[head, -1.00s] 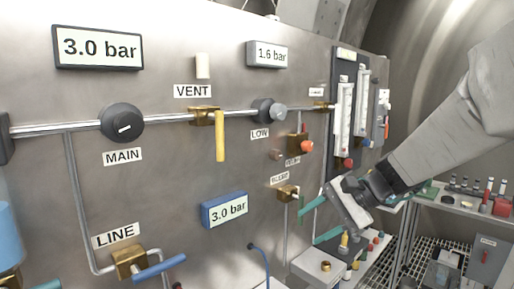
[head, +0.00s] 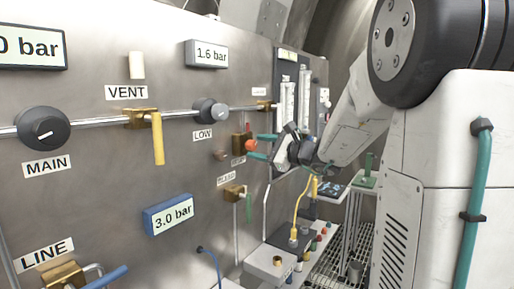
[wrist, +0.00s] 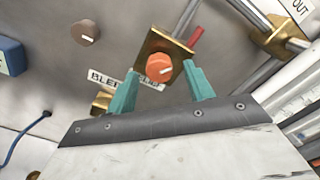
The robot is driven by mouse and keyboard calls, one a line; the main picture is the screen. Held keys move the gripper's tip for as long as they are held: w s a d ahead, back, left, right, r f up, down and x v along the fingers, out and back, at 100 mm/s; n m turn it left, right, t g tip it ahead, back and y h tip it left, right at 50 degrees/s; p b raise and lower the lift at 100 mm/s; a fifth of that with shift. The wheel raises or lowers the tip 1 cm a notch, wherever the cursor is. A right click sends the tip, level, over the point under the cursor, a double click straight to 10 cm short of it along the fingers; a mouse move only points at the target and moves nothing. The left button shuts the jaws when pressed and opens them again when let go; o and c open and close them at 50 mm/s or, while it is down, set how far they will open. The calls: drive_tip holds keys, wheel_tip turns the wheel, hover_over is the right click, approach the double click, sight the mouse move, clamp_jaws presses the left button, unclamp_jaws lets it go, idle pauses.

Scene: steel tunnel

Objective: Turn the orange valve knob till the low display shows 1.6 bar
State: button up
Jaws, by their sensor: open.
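The orange valve knob (head: 251,145) sits on a brass block on the steel panel. In the wrist view the orange knob (wrist: 160,68) shows face-on with a pale pointer line. My gripper (head: 262,147) is open, its teal fingers close in front of the knob. In the wrist view my gripper (wrist: 161,74) has one finger on each side of the knob, with gaps between. I cannot tell how deep the tips reach. The low display (head: 207,54), above the LOW regulator (head: 210,111), reads 1.6 bar.
A blue-framed display (head: 169,214) reads 3.0 bar. A small grey-brown knob (wrist: 86,33) is left of the orange knob. A yellow VENT lever (head: 158,138) and the MAIN knob (head: 42,128) are further left. Flow tubes (head: 296,98) stand close to the right.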

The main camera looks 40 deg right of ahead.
drive_tip(key=shift+w+a, duration=0.25)
drive_tip(key=shift+w, duration=0.35)
drive_tip(key=c, duration=1)
drive_tip(key=shift+o, duration=0.2)
drive_tip(key=shift+m, duration=1)
drive_tip(key=o, duration=1)
drive_tip(key=shift+c, duration=0.2)
